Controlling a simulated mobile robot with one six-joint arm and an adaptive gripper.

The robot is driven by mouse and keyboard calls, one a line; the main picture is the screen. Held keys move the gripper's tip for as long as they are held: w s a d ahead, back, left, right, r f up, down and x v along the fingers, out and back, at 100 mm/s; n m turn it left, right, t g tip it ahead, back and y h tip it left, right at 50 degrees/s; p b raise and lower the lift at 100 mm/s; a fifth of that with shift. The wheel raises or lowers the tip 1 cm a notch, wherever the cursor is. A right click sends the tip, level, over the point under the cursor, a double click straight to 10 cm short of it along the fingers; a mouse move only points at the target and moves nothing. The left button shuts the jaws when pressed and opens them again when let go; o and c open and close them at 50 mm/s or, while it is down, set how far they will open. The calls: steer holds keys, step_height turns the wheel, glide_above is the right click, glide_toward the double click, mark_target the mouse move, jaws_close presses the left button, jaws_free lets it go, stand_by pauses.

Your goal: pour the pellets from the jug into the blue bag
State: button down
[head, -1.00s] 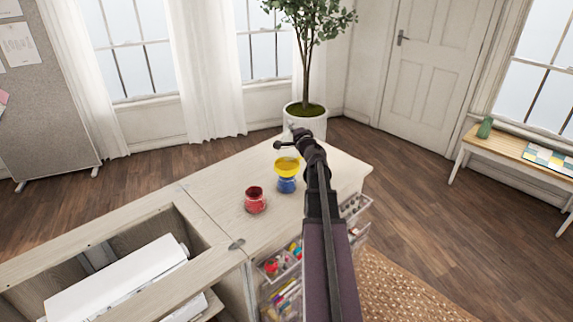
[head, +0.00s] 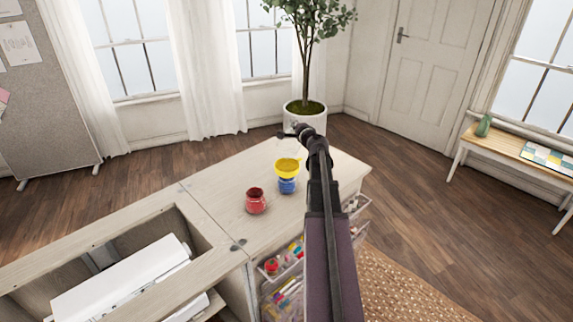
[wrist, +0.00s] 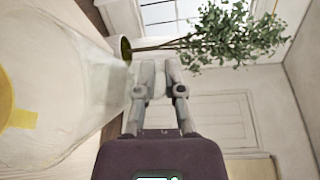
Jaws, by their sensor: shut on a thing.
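The blue bag (head: 288,186) stands on the cabinet top with a yellow funnel-like piece (head: 287,167) over its mouth. The clear jug (wrist: 72,100) fills the left of the wrist view, close to the camera. A yellow shape (wrist: 18,118) shows at its left, partly seen through the clear wall. My gripper (wrist: 160,72) is shut on the jug, beside its wall. In the head view my gripper (head: 289,132) is above and behind the yellow piece. The jug is hard to make out there, and I cannot tell its tilt or any pellets.
A red jar-like container (head: 256,201) stands left of the blue bag. Open drawers (head: 283,262) with craft supplies stick out at the cabinet's front. A potted tree (head: 305,118) stands behind the cabinet. The cabinet top (head: 222,190) around the containers is mostly bare.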

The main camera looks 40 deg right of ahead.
steer(key=shift+w+d+f, duration=0.2)
steer(key=shift+w+d, duration=0.05)
steer(key=shift+d, duration=0.2)
steer(key=shift+w+d+r+m+g+y+p, duration=0.15)
steer(key=shift+w+d+m+g+y+p, duration=0.5)
steer(key=shift+p, duration=0.7)
steer(key=shift+w+d+f+m+g, duration=0.25)
steer(key=shift+d+f+m+g, duration=0.4)
steer(key=shift+d+f, duration=0.15)
steer(key=w+d+f+m+g+y+b, duration=0.3)
steer(key=w+d+f+m+g+y, duration=0.1)
steer(key=f, duration=0.6)
steer(key=shift+w+d+f+m+g+y, duration=0.15)
steer(key=shift+d+m+g+y, duration=0.85)
steer(key=shift+d+y, duration=0.7)
steer(key=shift+a, duration=0.1)
